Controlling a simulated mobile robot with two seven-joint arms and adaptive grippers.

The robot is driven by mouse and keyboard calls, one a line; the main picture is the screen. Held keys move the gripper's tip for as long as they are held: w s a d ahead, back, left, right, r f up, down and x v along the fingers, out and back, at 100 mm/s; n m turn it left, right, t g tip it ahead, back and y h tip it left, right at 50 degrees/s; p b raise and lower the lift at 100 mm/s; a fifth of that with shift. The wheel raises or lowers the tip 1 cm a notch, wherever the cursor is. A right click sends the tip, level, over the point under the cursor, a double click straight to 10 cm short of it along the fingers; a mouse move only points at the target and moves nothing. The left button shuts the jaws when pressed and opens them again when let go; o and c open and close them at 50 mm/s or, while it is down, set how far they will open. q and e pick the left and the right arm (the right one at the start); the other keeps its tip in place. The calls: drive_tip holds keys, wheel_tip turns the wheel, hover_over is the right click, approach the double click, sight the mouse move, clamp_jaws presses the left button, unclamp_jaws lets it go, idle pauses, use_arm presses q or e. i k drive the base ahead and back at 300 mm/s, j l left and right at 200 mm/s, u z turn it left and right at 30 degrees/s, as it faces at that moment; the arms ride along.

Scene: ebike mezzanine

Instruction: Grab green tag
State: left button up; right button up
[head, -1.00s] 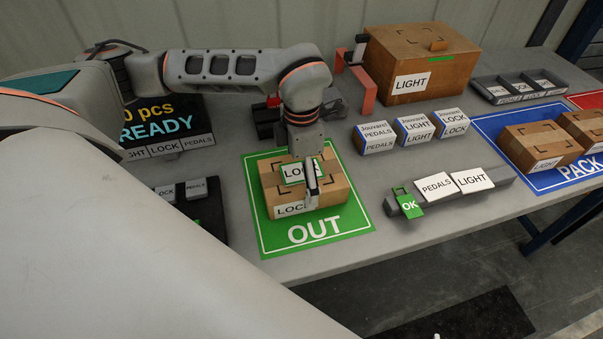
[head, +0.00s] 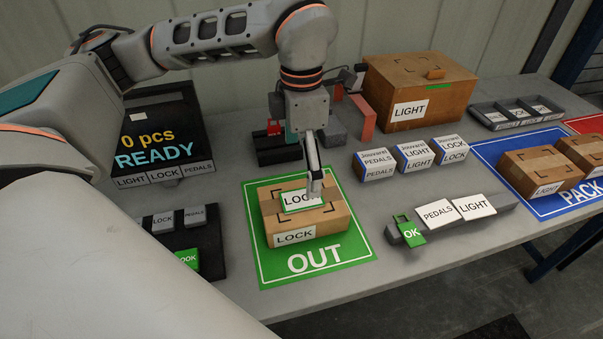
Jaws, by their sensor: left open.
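A green tag (head: 410,231) marked OK hangs at the left end of a grey bar-shaped holder, at the right of the green OUT mat (head: 355,245). My left gripper (head: 315,194) is open and points down just above the LOCK box (head: 293,224) on the mat. It is left of the OK tag and apart from it. A white LOCK card with a green border (head: 300,201) lies on top of the box; I cannot tell whether the fingertips touch it. Another green OK piece (head: 187,259) shows at lower left, partly hidden by my arm. My right gripper is not in view.
The grey holder (head: 492,203) also carries PEDALS and LIGHT cards. Several small labelled boxes (head: 414,156) stand behind it. A large LIGHT carton (head: 432,95) is at the back. Boxes sit on the blue PACK mat (head: 485,150) at right. A READY screen (head: 155,140) stands at left.

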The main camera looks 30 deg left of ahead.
sight(409, 231)
drive_tip(key=k+l, duration=0.8)
drive_tip(key=k, duration=0.05)
